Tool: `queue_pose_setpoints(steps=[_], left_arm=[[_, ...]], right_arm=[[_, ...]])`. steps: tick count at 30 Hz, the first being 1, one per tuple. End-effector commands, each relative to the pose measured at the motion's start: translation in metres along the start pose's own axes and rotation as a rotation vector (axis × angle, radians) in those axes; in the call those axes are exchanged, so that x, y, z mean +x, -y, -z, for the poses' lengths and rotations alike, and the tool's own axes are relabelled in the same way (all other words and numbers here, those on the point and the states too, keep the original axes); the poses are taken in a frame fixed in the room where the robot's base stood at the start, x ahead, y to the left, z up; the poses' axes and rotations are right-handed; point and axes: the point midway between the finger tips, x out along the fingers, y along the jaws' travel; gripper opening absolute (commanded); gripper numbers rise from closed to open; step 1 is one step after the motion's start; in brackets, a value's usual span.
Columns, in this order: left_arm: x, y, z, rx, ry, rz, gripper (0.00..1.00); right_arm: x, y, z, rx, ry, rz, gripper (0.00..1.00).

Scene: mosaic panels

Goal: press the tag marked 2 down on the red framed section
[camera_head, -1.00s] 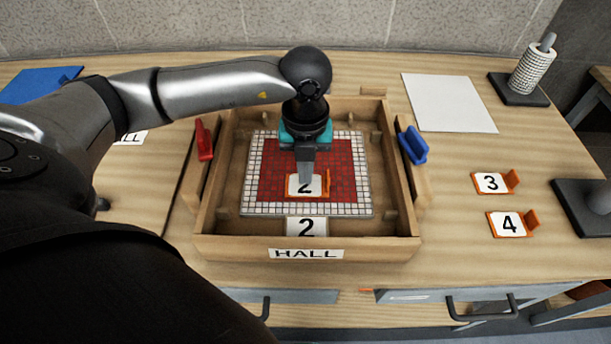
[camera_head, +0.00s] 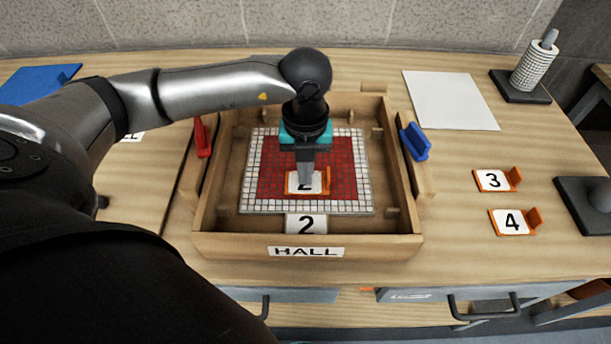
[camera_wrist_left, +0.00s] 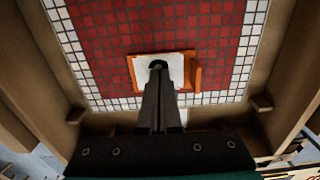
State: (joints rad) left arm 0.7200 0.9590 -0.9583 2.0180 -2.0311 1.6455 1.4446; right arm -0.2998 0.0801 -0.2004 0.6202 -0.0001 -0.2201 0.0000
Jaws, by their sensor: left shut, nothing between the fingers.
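The orange tag marked 2 (camera_head: 304,188) lies on the red framed section (camera_head: 341,168), near its front edge, with its upright orange tab on the right. The section is red tile with a white tile border and lies in a wooden tray. My left gripper (camera_head: 306,182) is shut and empty, pointing down over the tag; its tips cover part of the number. In the left wrist view the tips (camera_wrist_left: 158,66) are over the white face of the tag (camera_wrist_left: 177,66) and appear to touch it. My right gripper is not in view.
The wooden tray (camera_head: 226,240) has a HALL label and a 2 card (camera_head: 305,224) at its front. A red clip (camera_head: 203,137) and a blue clip (camera_head: 415,142) sit on its sides. Tags 3 (camera_head: 491,180) and 4 (camera_head: 511,222) lie on the open right side.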

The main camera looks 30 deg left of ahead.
Motion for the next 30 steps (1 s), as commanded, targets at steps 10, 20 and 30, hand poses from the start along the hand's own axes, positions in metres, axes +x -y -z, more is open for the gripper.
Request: queue_pose_setpoints(steps=[10, 20, 30], left_arm=[[-0.026, 0.000, 0.000, 0.000, 0.001, 0.002, 0.00], [-0.052, 0.000, 0.000, 0.000, 0.001, 0.000, 0.00], [-0.079, 0.000, 0.000, 0.000, 0.000, 0.001, 0.00]], right_arm=[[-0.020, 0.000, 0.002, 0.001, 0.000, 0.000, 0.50], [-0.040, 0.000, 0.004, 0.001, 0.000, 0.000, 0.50], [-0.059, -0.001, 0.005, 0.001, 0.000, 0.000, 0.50]])
